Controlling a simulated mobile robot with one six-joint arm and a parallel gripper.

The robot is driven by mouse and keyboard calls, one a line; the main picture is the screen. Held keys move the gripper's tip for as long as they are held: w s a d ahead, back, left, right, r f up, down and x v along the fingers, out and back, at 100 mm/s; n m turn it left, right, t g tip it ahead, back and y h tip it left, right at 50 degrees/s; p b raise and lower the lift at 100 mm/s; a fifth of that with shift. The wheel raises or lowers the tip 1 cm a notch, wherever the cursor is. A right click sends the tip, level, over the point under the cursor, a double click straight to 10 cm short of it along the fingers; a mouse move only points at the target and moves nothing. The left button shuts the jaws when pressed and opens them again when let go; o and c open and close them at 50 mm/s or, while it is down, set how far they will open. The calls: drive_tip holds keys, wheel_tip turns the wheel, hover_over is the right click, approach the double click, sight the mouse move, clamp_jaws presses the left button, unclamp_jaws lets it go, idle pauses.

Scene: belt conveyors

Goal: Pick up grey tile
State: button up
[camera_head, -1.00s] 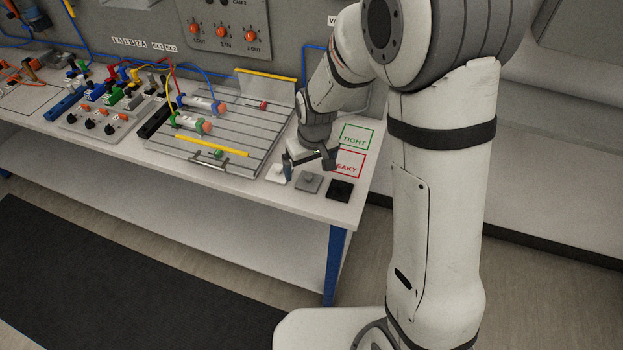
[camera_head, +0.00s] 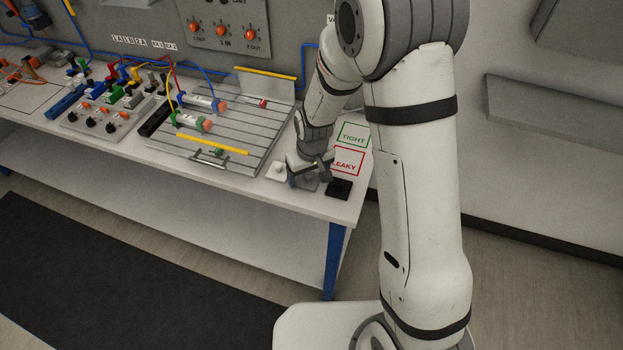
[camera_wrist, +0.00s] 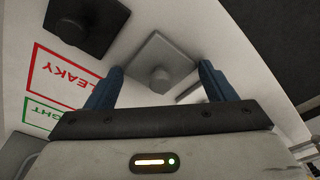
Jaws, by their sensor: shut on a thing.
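The grey tile (camera_wrist: 150,62) is a square plate with a round knob (camera_wrist: 162,80) in the middle. It lies at the front right of the bench, and the head view shows it partly hidden under my gripper (camera_head: 309,178). In the wrist view my gripper (camera_wrist: 160,70) has its two blue fingers on either side of the tile and knob. It is shut on the grey tile, though the contact itself is hard to see. I cannot see any clear lift off the bench.
A white tile (camera_head: 276,172) lies just left of the grey one and a black tile (camera_head: 340,188) just right. Behind them are the green TIGHT frame (camera_head: 354,135) and the red LEAKY frame (camera_head: 348,162). A slotted plate (camera_head: 215,140) with cylinders stands to the left.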

drive_tip(key=c, duration=0.3)
drive_tip(key=shift+c, duration=0.2)
